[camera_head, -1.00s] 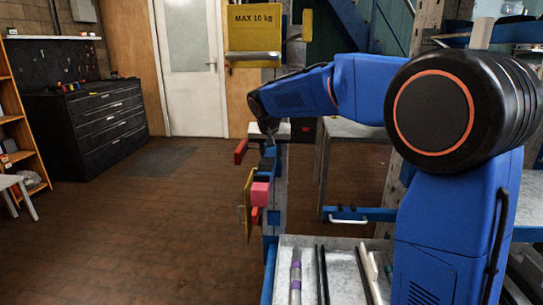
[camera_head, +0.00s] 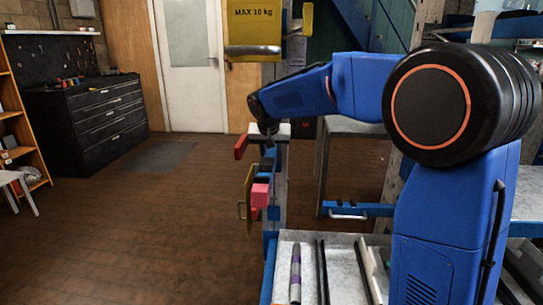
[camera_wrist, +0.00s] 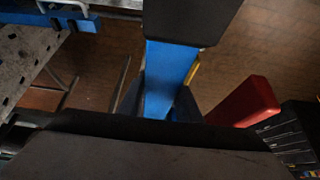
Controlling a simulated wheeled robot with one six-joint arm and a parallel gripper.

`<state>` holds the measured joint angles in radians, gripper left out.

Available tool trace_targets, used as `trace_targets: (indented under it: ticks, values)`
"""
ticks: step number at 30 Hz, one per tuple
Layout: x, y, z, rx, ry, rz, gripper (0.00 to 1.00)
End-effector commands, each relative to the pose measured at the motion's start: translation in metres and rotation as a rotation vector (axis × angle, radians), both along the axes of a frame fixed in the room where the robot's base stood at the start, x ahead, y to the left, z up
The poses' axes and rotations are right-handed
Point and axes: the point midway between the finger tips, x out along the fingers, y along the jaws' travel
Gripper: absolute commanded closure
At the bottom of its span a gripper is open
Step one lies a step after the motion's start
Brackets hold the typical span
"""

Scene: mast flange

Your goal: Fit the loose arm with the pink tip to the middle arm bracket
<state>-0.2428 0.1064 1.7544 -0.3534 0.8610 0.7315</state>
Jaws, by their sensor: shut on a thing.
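My gripper (camera_wrist: 158,102) is shut on a blue bar (camera_wrist: 170,75), the loose arm, with a dark finger on each side. A black block sits on the bar's end at the top of the wrist view (camera_wrist: 190,18). In the head view my gripper (camera_head: 268,135) is in front of the upright mast (camera_head: 281,185). The pink tip (camera_head: 260,195) shows below the gripper and faces the camera. The middle bracket is not clearly visible behind the gripper and the held arm. I cannot tell whether the bar touches it.
A red block (camera_head: 241,147) sticks out left of the mast and lies right of the bar in the wrist view (camera_wrist: 248,101). A yellow sign (camera_head: 254,32) is above. A tray with rods (camera_head: 343,270) stands in front. Open floor (camera_head: 140,230) lies to the left.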

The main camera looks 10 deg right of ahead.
Motion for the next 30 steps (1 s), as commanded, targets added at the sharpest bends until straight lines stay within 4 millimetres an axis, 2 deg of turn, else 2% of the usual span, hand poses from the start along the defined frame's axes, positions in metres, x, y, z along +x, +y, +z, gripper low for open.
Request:
trace_targets:
  ticks: [24, 25, 27, 30]
  values:
    - [0.000, 0.000, -0.015, 0.000, -0.001, 0.000, 1.00]
    - [0.000, 0.000, -0.015, 0.000, -0.001, 0.000, 0.64]
    - [0.000, 0.000, -0.015, 0.001, -0.001, 0.000, 0.47]
    - [0.000, 0.000, -0.015, 0.000, -0.001, 0.000, 0.47]
